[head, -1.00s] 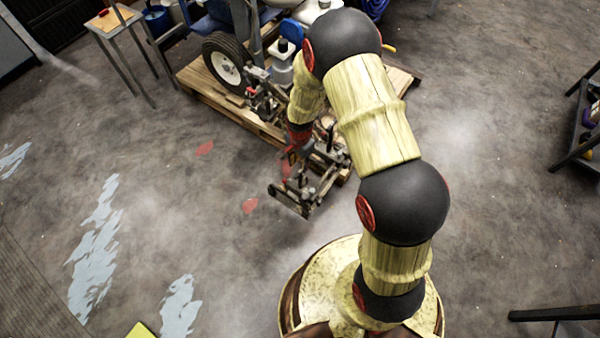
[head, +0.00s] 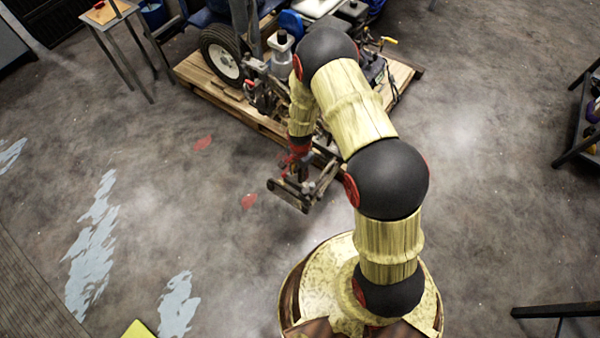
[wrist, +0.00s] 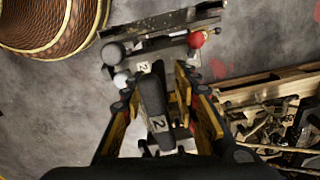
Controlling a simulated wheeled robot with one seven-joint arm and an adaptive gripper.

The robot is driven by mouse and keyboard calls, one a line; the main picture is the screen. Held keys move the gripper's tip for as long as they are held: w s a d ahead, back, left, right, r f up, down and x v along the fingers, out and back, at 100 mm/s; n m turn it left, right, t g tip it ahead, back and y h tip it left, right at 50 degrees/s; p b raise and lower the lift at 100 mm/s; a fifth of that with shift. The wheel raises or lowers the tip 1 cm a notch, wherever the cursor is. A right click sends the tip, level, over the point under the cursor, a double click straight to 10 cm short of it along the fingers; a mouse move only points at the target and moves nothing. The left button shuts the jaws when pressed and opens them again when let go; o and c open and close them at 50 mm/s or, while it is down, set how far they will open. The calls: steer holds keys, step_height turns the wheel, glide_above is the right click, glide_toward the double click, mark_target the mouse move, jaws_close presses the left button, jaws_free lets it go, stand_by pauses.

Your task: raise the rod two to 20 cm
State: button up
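In the wrist view, rod two (wrist: 153,100) is a dark upright piece with a white label reading 2, seen nearly end-on. A second label reading 2 (wrist: 143,67) shows just beyond it. My gripper (wrist: 157,84) is open, its yellow-and-black fingers on either side of the rod. A gap shows at the left finger; whether the right finger touches cannot be told. In the head view my gripper (head: 297,164) is above the metal bracket (head: 290,194) at the front of the line striper (head: 255,85). There the rod is too small to make out.
The striper stands on a wooden pallet (head: 195,75). A small table (head: 105,14) is at the upper left and a shelf (head: 580,130) at the right.

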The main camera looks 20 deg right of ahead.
steer(key=c, duration=0.7)
steer(key=shift+r, duration=0.1)
jaws_close()
